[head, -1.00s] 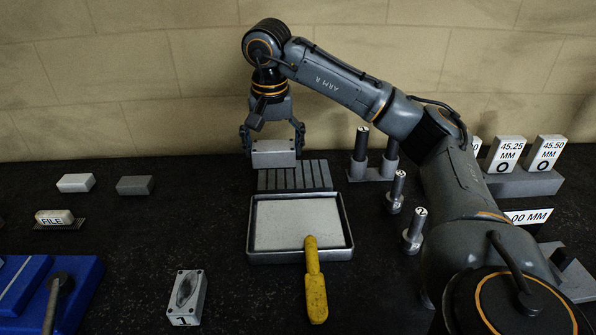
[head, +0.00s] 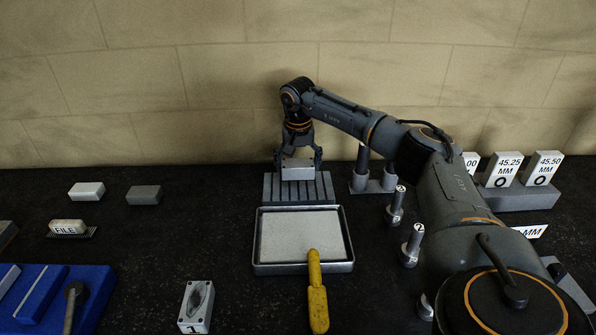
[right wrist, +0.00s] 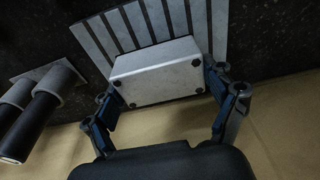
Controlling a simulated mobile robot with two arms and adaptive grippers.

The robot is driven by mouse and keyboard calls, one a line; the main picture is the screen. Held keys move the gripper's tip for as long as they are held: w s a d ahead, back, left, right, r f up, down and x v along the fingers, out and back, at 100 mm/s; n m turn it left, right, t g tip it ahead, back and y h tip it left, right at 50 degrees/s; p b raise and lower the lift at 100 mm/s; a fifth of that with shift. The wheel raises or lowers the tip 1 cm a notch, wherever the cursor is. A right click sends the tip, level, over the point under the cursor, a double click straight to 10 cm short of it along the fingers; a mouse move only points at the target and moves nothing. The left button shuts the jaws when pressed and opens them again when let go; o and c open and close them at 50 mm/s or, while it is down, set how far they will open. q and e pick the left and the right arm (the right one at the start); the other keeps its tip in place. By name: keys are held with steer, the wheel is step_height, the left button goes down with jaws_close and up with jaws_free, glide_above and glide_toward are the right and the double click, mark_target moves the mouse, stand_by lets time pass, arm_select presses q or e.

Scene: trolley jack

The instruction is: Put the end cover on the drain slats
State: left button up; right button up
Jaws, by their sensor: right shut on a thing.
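The end cover (head: 298,172) is a light grey block held in my right gripper (head: 300,158), whose fingers are shut on its two sides. The right wrist view also shows the cover (right wrist: 156,75) with small dark dots at its corners, between the fingers of my right gripper (right wrist: 168,100). The drain slats (head: 298,194) are a grey panel with dark parallel slots behind the tray; they also show in the right wrist view (right wrist: 205,22). The cover overlaps the far part of the slats. I cannot tell whether it touches them. My left gripper is not in view.
A shallow metal tray (head: 347,262) with a pale inside stands in front of the slats, a yellow-handled tool (head: 317,295) across its front edge. Dark pins (head: 396,205) stand at right. Two blocks (head: 87,191) (head: 144,195) lie left. Room left of the slats is clear.

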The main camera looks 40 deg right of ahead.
mark_target(298, 173)
step_height(298, 173, down, 2)
steer(key=shift+f+p, duration=0.1)
steer(key=shift+p, duration=0.6)
steer(key=shift+f, duration=0.4)
steer(key=shift+f, duration=0.1)
steer(key=o, duration=1.5)
steer(key=shift+o, duration=0.2)
